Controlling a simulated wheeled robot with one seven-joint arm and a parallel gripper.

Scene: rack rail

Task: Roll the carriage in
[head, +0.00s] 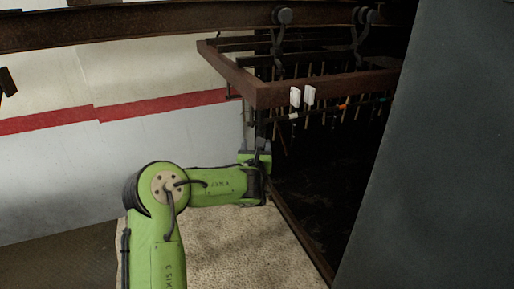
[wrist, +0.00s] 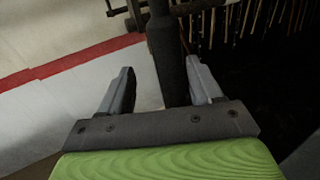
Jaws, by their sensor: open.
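The carriage (head: 275,95) is a rusty brown rectangular frame hanging from the overhead rail (head: 150,24) on rollers (head: 283,16) and hooks. Many thin rods hang below it, and two white tabs sit on its front bar. My gripper (head: 256,150) is below the carriage's near left corner, at the end of my green arm. In the wrist view my gripper (wrist: 161,75) is open. A dark upright bar (wrist: 168,60) stands between its two fingers, with gaps visible on both sides. I cannot tell whether either finger touches it. The bar's lower end is hidden behind the gripper's base.
A large dark grey panel (head: 450,150) fills the right side. A dark opening (head: 325,190) lies behind and below the carriage. A pale wall with a red stripe (head: 60,120) is at left. Speckled light floor (head: 240,245) lies below my arm.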

